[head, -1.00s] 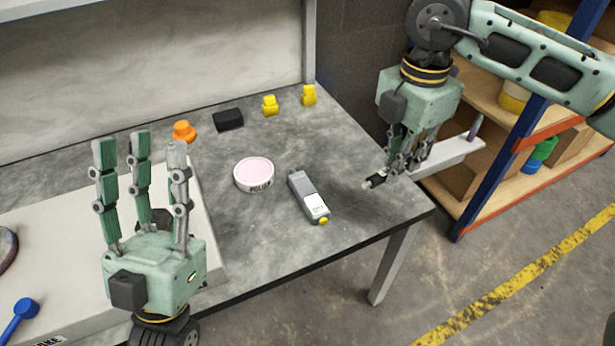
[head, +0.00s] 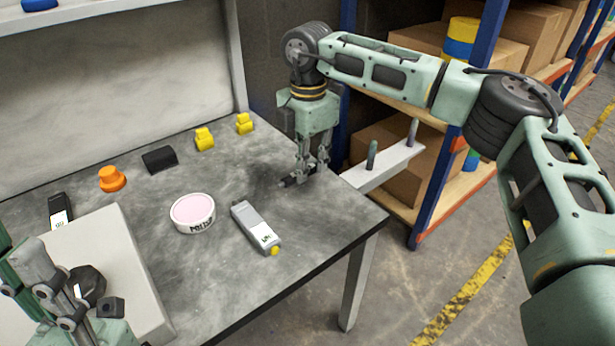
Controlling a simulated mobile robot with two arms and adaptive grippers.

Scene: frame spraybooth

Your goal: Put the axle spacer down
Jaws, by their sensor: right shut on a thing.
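My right gripper (head: 298,178) points down over the right end of the grey table (head: 290,235). It is shut on a small dark piece (head: 290,182), taken to be the axle spacer, which is mostly hidden by the fingers. The piece is at or just above the tabletop; I cannot tell whether it touches. My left gripper (head: 30,265) is at the bottom left, partly cut off, with its fingers apart and nothing seen between them.
A pink-topped round tin (head: 192,212) and a grey device (head: 255,228) lie left of the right gripper. An orange knob (head: 112,179), a black block (head: 159,159) and two yellow pieces (head: 204,139) stand further back. A pegged rail (head: 385,166) juts from the right edge.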

